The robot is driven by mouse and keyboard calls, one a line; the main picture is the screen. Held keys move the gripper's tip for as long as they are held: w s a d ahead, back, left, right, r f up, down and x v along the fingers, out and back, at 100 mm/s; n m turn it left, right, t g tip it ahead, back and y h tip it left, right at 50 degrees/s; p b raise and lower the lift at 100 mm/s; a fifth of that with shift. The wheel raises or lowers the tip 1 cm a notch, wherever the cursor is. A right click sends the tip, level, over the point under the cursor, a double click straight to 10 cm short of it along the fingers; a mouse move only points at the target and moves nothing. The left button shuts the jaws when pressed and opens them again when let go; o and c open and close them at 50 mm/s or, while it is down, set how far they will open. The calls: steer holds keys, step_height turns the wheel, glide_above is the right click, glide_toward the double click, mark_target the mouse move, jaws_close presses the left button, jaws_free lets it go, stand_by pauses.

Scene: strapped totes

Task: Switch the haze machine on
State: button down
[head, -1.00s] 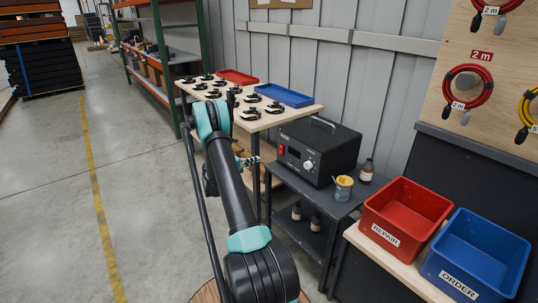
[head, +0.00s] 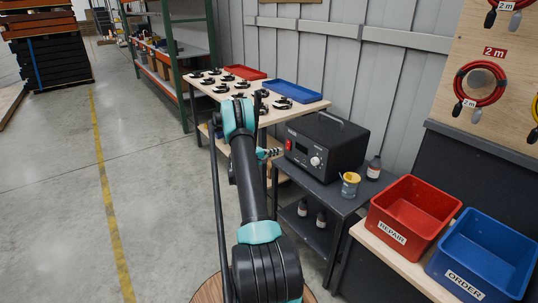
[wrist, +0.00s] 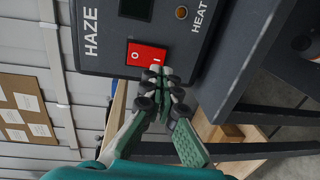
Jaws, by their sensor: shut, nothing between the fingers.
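The haze machine (head: 340,142) is a black box on a dark cart, its front panel facing my gripper. Its red rocker switch (head: 289,145) sits on the left of that front. In the wrist view the panel is turned sideways, with the label HAZE beside the red switch (wrist: 146,54), marked O and I. My gripper (wrist: 158,74) is shut and empty, its fingertips at the I end of the switch and covering its edge. I cannot tell whether they touch it. In the head view my gripper (head: 275,152) is just left of the machine's front.
An amber indicator (wrist: 181,12) marked HEAT is on the panel. A yellow-labelled tin (head: 350,186) and brown bottle (head: 374,168) stand on the cart beside the machine. A wooden table with black items and trays is behind. Red (head: 388,230) and blue (head: 452,270) bins are at right.

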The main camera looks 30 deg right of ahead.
mark_target(287, 148)
steer(key=shift+w+d+f, duration=0.1)
steer(key=shift+d+f, duration=0.05)
steer(key=shift+d, duration=0.9)
steer(key=shift+w+d+f, duration=0.1)
steer(key=shift+d, duration=0.95)
